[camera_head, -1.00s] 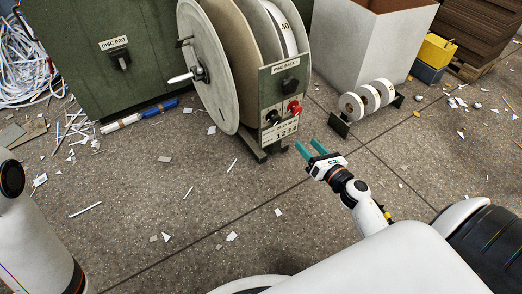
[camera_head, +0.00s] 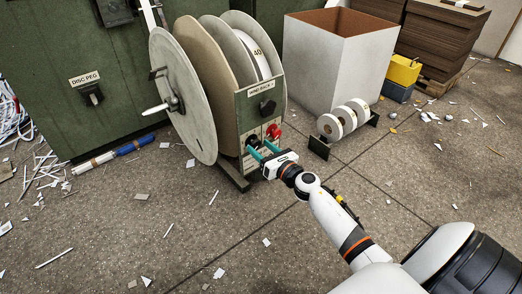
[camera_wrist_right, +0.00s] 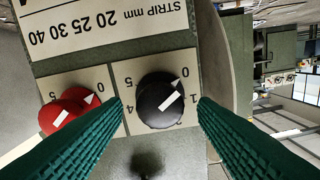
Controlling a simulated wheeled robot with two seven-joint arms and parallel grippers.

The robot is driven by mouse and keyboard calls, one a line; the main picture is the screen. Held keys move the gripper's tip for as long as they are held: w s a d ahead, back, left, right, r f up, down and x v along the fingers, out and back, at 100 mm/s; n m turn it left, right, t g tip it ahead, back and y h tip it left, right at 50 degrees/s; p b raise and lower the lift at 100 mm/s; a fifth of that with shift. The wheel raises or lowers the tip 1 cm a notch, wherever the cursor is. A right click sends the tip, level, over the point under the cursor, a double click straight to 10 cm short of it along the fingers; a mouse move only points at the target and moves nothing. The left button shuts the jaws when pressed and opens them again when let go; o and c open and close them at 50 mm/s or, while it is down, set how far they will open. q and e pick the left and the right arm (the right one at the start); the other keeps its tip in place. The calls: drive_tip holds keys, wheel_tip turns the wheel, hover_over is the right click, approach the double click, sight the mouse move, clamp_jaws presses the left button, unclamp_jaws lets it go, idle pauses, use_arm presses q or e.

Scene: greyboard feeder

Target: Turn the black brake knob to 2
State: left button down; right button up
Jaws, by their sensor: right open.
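The black brake knob (camera_wrist_right: 150,98) is on the panel of the winding rack, and it shows small in the head view (camera_head: 254,140). In the wrist view, which sees the panel upside down, its white pointer is by the 0. My right gripper (camera_head: 262,150) is at the panel front, open, with its teal fingers to either side of the black knob. I see no clear contact with it. The red knob (camera_wrist_right: 70,111) sits beside the black one, close to one finger, with its pointer also near 0. My left gripper is out of view.
The winding rack (camera_head: 244,110) carries large discs (camera_head: 185,100). A stand of small white rolls (camera_head: 331,127) is to its right, before a large white bin (camera_head: 340,70). A green cabinet (camera_head: 60,50) stands behind. Paper scraps litter the open floor in front.

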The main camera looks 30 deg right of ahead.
drive_tip(key=shift+w, duration=0.3)
drive_tip(key=c, duration=1)
drive_tip(key=shift+o, duration=0.2)
